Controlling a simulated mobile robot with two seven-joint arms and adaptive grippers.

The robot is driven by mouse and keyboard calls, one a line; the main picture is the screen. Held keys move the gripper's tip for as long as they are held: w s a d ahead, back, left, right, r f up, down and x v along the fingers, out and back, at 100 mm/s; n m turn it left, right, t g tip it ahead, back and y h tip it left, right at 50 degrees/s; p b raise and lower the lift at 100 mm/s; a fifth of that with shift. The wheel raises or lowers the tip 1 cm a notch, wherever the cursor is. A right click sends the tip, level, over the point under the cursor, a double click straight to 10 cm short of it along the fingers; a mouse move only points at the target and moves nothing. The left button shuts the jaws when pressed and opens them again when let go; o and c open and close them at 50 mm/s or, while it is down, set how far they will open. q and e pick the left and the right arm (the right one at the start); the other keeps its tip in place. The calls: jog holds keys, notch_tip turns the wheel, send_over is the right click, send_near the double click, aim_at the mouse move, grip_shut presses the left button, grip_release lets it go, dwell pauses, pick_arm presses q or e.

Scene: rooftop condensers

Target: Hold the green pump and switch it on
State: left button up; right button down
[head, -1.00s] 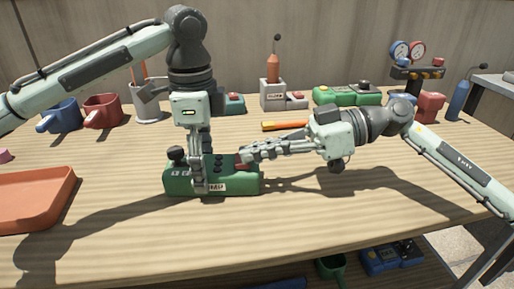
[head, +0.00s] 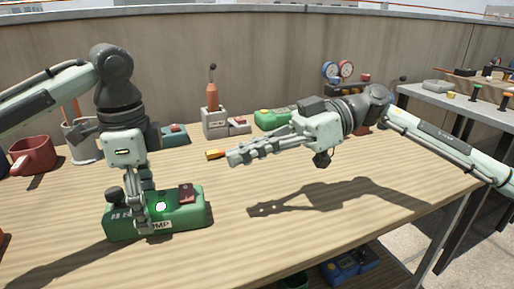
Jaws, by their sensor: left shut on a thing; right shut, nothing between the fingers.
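The green pump (head: 186,215) sits on the wooden table at the left, with a white label partly hidden and ending in "MP". My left gripper (head: 144,222) points down and is shut on the pump's body. A red rocker switch (head: 187,193) stands on the pump's top right. A black knob (head: 113,194) is at the pump's left end. My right gripper (head: 235,158) is shut and empty, in the air to the right of the pump and apart from it.
Along the back are a grey holder with an orange tool (head: 212,118), another green device (head: 272,118) and gauges (head: 338,71). An orange-yellow object (head: 215,154) lies behind my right fingertips. The table's right front is clear.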

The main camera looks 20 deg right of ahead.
jog(key=shift+v, duration=1.2)
jog(key=shift+s, duration=0.1)
pick_arm(q)
jog(key=o, duration=1.8)
jog(key=shift+o, duration=0.2)
jog(key=o, duration=0.3)
jog(key=shift+o, duration=0.2)
